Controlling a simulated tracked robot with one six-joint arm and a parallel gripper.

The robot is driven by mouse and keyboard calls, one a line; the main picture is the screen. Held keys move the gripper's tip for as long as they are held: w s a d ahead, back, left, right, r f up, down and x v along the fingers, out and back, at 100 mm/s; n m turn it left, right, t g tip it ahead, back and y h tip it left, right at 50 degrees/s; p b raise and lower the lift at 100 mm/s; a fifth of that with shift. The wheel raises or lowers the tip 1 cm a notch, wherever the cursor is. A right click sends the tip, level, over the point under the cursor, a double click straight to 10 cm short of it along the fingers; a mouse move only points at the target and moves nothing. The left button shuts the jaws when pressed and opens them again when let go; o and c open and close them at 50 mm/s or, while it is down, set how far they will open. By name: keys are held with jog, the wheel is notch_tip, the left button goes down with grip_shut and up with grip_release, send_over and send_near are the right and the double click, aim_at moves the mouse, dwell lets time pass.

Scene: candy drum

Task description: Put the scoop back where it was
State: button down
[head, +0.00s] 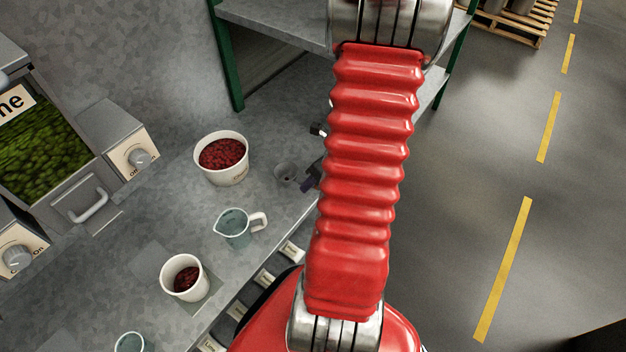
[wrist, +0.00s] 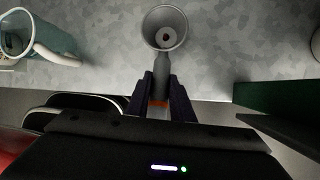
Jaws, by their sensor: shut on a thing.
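The scoop (wrist: 165,28) is a grey cup with a straight handle. My gripper (wrist: 160,90) is shut on the handle, with the cup pointing away from it. A small dark reddish spot shows inside the cup. In the head view the scoop (head: 286,174) is near the counter's front edge, right of a large white tub of red candy (head: 222,158). My gripper (head: 312,179) is there mostly hidden behind my red arm. I cannot tell whether the scoop touches the counter.
A clear measuring jug (head: 235,228) and a white cup with red candy (head: 184,278) stand on the grey counter (head: 130,250). Another clear jug (head: 131,343) is at the bottom. A machine with green candy (head: 40,150) is at left. A green-posted shelf (head: 228,60) stands behind.

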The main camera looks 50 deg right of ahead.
jog(key=c, duration=1.6)
grip_release()
jog(key=shift+o, duration=0.2)
jog(key=v, duration=1.2)
jog(key=shift+a+r, duration=0.1)
